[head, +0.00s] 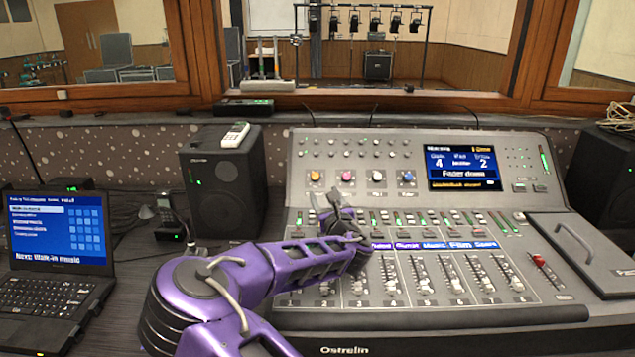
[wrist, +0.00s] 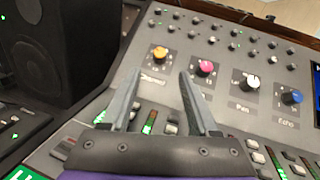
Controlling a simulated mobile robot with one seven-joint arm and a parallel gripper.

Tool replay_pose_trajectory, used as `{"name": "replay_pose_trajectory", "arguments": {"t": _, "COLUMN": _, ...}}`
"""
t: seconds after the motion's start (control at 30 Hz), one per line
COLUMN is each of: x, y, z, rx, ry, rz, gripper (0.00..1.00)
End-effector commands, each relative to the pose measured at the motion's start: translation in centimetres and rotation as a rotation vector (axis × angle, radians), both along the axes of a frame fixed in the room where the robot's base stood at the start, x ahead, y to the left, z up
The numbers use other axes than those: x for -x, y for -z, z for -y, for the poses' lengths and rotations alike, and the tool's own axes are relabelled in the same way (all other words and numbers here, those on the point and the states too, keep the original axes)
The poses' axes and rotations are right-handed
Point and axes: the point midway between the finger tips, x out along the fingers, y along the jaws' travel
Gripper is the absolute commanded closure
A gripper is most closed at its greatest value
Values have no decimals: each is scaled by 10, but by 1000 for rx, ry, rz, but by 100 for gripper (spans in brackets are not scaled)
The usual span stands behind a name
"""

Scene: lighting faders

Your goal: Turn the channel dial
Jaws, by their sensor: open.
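The console (head: 300,180) carries a row of dials: an orange one (head: 316,177), a pink one (head: 347,176), a white one (head: 377,177) and a blue one (head: 408,178). The white dial (wrist: 249,82) is labelled Pan and the blue one (wrist: 291,97) Echo; the other labels are too blurred to read, so I cannot tell which is the channel dial. My gripper (head: 328,202) is open and empty, just in front of the orange and pink dials. In the wrist view, the orange dial (wrist: 160,54) shows beyond the gap between the fingers and the pink dial (wrist: 204,68) beyond the right finger.
A screen (head: 463,167) on the console reads 4, 2 and "Fader down". Sliding faders (head: 455,280) and small knobs surround the dials. A black speaker (head: 225,185) stands at the left of the console, with a laptop (head: 58,235) further left. A window frame rises behind.

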Motion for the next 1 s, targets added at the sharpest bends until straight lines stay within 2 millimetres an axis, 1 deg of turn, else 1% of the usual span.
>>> {"name": "replay_pose_trajectory", "arguments": {"t": 0.03, "x": -10, "y": 0, "z": -2, "rx": 0, "ry": 0, "rz": 1, "gripper": 39}}
{"name": "replay_pose_trajectory", "arguments": {"t": 0.1, "x": -23, "y": 0, "z": -5, "rx": 0, "ry": -1, "rz": 1, "gripper": 39}}
{"name": "replay_pose_trajectory", "arguments": {"t": 0.3, "x": -57, "y": 0, "z": -14, "rx": 0, "ry": -2, "rz": 1, "gripper": 39}}
{"name": "replay_pose_trajectory", "arguments": {"t": 0.5, "x": -79, "y": 0, "z": -19, "rx": 0, "ry": -1, "rz": 0, "gripper": 39}}
{"name": "replay_pose_trajectory", "arguments": {"t": 0.7, "x": -88, "y": 0, "z": -21, "rx": 0, "ry": 0, "rz": 0, "gripper": 39}}
{"name": "replay_pose_trajectory", "arguments": {"t": 0.97, "x": -89, "y": 0, "z": -22, "rx": 0, "ry": 0, "rz": 0, "gripper": 39}}
{"name": "replay_pose_trajectory", "arguments": {"t": 1.0, "x": -89, "y": 0, "z": -22, "rx": 0, "ry": 0, "rz": 0, "gripper": 44}}
